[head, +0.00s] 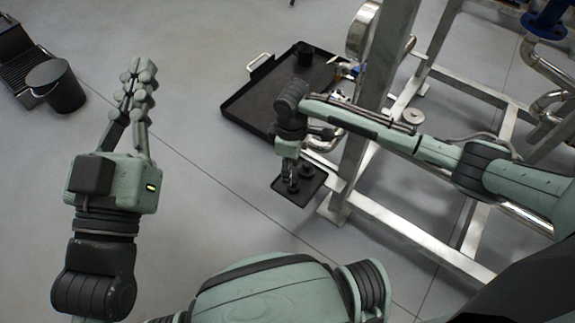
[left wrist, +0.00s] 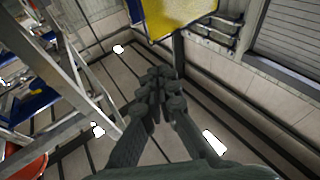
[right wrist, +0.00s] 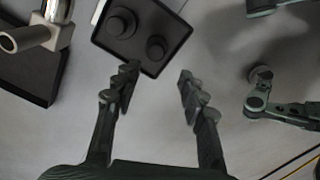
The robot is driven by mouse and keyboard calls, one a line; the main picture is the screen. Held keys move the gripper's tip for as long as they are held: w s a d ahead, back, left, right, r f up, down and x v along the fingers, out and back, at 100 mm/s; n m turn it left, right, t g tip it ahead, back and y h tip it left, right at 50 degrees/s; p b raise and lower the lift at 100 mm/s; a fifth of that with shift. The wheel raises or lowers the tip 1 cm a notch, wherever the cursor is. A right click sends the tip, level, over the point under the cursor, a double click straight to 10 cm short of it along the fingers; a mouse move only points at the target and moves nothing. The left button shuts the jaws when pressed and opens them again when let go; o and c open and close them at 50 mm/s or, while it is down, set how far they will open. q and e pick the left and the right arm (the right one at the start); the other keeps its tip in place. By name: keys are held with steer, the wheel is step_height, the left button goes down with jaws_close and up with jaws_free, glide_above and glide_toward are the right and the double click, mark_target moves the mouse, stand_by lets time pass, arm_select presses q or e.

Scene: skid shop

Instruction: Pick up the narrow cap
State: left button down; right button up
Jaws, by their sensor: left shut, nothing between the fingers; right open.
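A small black tray (right wrist: 168,20) shows at the top of the right wrist view and holds two dark round caps. My left gripper (head: 140,68) is shut and empty, raised far left of the tray.
A large black tray (head: 248,102) with a handle lies behind the small tray. A steel frame (head: 364,110) stands close to the right of it, with pipes nearby. A black bucket (head: 56,86) stands at far left. The floor between is clear.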

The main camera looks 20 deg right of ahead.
mark_target(294, 180)
steer(key=shift+w+d+f+b, duration=0.15)
steer(key=shift+w+f+b, duration=0.1)
steer(key=shift+f, duration=0.35)
steer(key=shift+w+d+f+b, duration=0.1)
steer(key=shift+w+f, duration=0.1)
steer(key=shift+f, duration=0.35)
steer(key=f, duration=0.1)
steer(key=f+b, duration=0.1)
steer(key=f, duration=0.2)
steer(key=shift+s+d+f+b, duration=0.15)
steer(key=shift+s+d+b, duration=0.2)
steer(key=shift+s+d, duration=0.05)
steer(key=shift+f, duration=0.55)
arm_select(q)
steer(key=r+t, duration=0.1)
steer(key=s+a+r+t, duration=0.1)
steer(key=r+t, duration=0.2)
steer(key=r, duration=0.1)
steer(key=shift+s+a+r+t+h, duration=0.1)
steer(key=shift+s+a+t+h, duration=0.2)
steer(key=shift+s+a+t, duration=0.1)
steer(key=shift+d, duration=0.1)
arm_select(e)
steer(key=shift+w, duration=0.1)
steer(key=shift+c, duration=0.6)
steer(key=c, duration=0.5)
